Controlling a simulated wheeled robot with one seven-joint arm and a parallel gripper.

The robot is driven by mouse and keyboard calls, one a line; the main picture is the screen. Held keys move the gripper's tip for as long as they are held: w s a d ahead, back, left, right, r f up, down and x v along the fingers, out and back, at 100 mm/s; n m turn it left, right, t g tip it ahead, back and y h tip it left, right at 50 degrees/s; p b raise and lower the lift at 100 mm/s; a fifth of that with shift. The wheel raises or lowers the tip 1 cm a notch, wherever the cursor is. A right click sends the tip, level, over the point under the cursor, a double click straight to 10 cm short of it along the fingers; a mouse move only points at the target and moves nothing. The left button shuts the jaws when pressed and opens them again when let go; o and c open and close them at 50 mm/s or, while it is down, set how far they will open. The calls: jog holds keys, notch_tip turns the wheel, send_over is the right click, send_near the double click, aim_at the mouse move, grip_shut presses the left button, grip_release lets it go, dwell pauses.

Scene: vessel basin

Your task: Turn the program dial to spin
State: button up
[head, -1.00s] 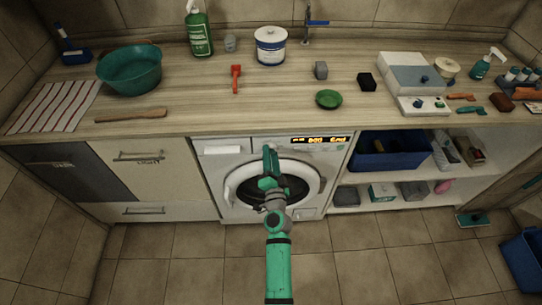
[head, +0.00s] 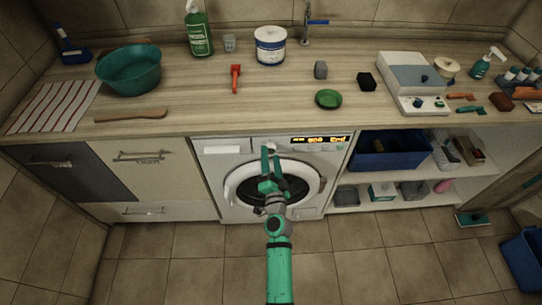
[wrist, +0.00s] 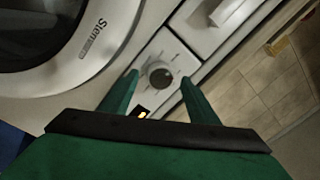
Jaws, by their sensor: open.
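The washing machine (head: 213,182) stands under the counter, with its round door in front and a lit orange display (head: 320,140) at its upper right. In the head view my gripper hides most of the dial. My gripper (head: 270,148) reaches up to the machine's control panel. In the wrist view its two green fingers (wrist: 158,80) are apart, one on each side of the dial, with visible gaps to it. The dial's markings are too small to read.
The detergent drawer (head: 222,148) is at the machine's upper left. Open shelves with a blue bin (head: 385,152) lie to the right. Drawers (head: 140,157) are on the left. The counter above holds a green basin (head: 130,72) and other items.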

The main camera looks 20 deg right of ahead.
jog(key=v, duration=0.9)
jog(key=shift+s, duration=0.3)
jog(key=shift+a, duration=0.1)
jog(key=s+a+f+n+g+y, duration=0.1)
jog(key=s+a+n, duration=0.3)
jog(key=s, duration=0.6)
jog(key=s+a+f+n+g+y, duration=0.1)
jog(key=s+a+n, duration=0.25)
jog(key=s, duration=0.55)
jog(key=s+a+r+n+y, duration=0.1)
jog(key=s+a+r+n, duration=0.2)
jog(key=s, duration=0.4)
jog(key=s+a+r+n+y, duration=0.1)
jog(key=s+a+r+n, duration=0.2)
jog(key=s+a+r, duration=0.2)
jog(key=s+a, duration=0.1)
jog(key=s, duration=0.2)
jog(key=shift+s+a+g, duration=0.2)
jog(key=shift+a+g, duration=0.05)
jog(key=shift+g, duration=0.15)
jog(key=shift+r+n, duration=0.1)
jog(key=shift+n, duration=0.15)
jog(key=c, duration=0.6)
jog(key=shift+a, duration=0.1)
